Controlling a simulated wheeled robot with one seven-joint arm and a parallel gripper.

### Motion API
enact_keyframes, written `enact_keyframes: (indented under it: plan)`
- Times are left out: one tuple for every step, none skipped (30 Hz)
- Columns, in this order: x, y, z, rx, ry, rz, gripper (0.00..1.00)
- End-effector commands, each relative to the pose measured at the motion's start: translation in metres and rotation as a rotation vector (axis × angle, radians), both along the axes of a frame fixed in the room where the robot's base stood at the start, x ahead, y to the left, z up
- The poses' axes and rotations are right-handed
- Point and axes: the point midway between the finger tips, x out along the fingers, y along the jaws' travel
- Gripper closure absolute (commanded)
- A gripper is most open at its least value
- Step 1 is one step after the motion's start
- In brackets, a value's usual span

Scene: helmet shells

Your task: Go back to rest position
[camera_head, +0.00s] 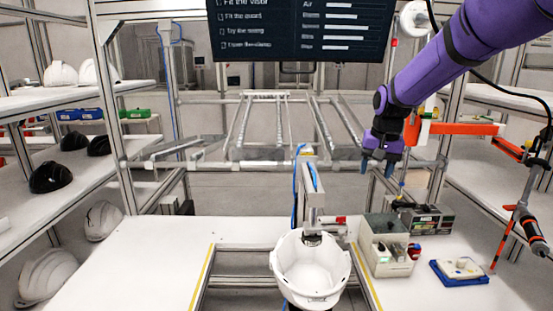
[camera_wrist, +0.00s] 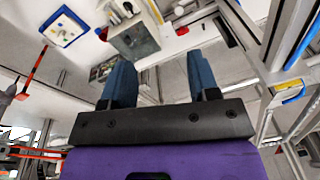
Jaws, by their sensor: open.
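My gripper (camera_head: 386,167) hangs from the purple arm at the upper right of the head view, above the back edge of the workbench. In the wrist view my gripper (camera_wrist: 160,80) shows two blue fingers standing apart with nothing between them. A white helmet shell (camera_head: 311,270) sits upside down in the gap in the middle of the bench, below and left of my gripper and clear of it.
A grey bin (camera_head: 387,245) with small parts, a blue tray (camera_head: 459,271) and a box device (camera_head: 427,219) stand on the right bench. A screwdriver-like tool (camera_head: 530,230) hangs at the far right. Shelves with helmets line the left. The left bench top (camera_head: 140,265) is clear.

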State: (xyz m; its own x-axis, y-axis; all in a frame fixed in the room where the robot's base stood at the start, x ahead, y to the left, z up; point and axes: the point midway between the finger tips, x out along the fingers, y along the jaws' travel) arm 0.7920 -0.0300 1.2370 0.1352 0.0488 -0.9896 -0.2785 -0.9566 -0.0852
Motion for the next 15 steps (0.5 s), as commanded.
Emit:
enact_keyframes:
  plan:
    - [-0.016,-0.003,0.016,0.003,-0.018,0.011,0.45]
    - [-0.025,-0.005,0.022,0.004,-0.027,0.017,0.45]
    - [-0.037,-0.007,0.031,0.003,-0.038,0.026,0.45]
    - [-0.046,-0.009,0.038,0.003,-0.047,0.032,0.45]
    - [-0.055,-0.010,0.044,0.003,-0.055,0.039,0.45]
    - [-0.067,-0.013,0.051,0.002,-0.067,0.049,0.45]
    - [-0.077,-0.014,0.057,0.001,-0.075,0.055,0.45]
    - [-0.086,-0.015,0.062,0.000,-0.084,0.063,0.45]
    - [-0.099,-0.017,0.068,-0.002,-0.096,0.073,0.45]
    - [-0.109,-0.018,0.073,-0.003,-0.104,0.080,0.45]
    - [-0.118,-0.019,0.077,-0.006,-0.113,0.087,0.45]
    - [-0.131,-0.021,0.082,-0.008,-0.125,0.096,0.45]
    - [-0.141,-0.022,0.085,-0.011,-0.133,0.103,0.45]
    - [-0.150,-0.023,0.089,-0.012,-0.142,0.110,0.45]
    - [-0.163,-0.025,0.092,-0.016,-0.153,0.119,0.45]
